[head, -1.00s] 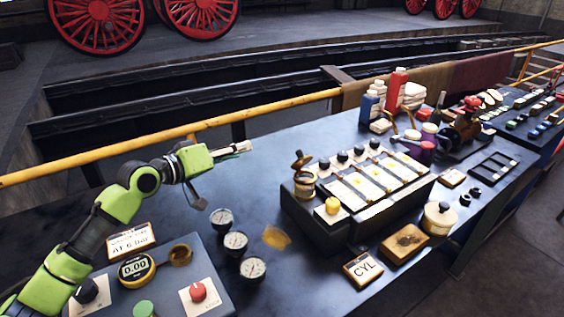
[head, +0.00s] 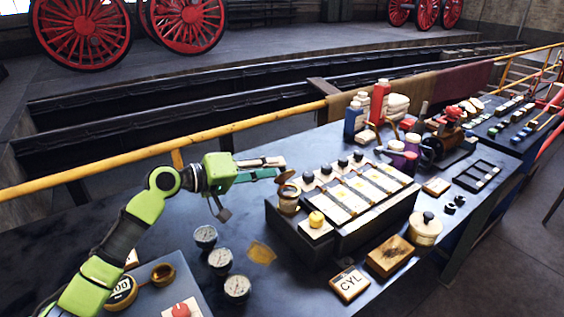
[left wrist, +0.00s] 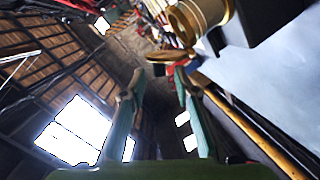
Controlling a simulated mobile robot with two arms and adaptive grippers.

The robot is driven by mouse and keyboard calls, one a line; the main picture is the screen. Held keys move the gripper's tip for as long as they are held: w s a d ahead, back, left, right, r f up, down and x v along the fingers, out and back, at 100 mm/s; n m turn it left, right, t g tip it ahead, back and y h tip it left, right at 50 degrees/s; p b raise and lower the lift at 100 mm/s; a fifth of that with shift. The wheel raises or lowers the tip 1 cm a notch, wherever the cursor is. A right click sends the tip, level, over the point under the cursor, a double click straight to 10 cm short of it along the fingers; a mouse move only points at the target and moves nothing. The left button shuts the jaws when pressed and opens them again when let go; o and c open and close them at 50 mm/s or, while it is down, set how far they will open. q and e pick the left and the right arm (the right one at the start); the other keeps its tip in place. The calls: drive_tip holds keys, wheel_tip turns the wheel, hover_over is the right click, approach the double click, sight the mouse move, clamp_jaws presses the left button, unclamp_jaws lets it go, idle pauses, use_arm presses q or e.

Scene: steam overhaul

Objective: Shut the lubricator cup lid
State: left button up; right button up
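The lubricator cup (head: 289,204) is a small brass pot at the left end of the black box with pale panels. Its brown lid (head: 287,178) stands raised and tilted above the rim, so the cup is open. My left gripper (head: 281,167) is just left of the lid, its fingertips close to it; I cannot tell whether they touch. In the left wrist view the cup (left wrist: 203,18) is at the top, and the lid (left wrist: 166,56) shows edge-on beyond the fingertips. The left fingers (left wrist: 155,85) are apart with nothing between them. My right gripper is not in view.
The black box (head: 340,222) carries several knobs along its back and a yellow knob (head: 316,219) in front of the cup. Several gauges (head: 220,258) lie left of it. A yellow rail (head: 230,130) runs behind the bench. Bare bench lies behind the gauges.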

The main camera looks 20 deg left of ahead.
use_arm(q)
drive_tip(key=shift+x, duration=1.9)
clamp_jaws()
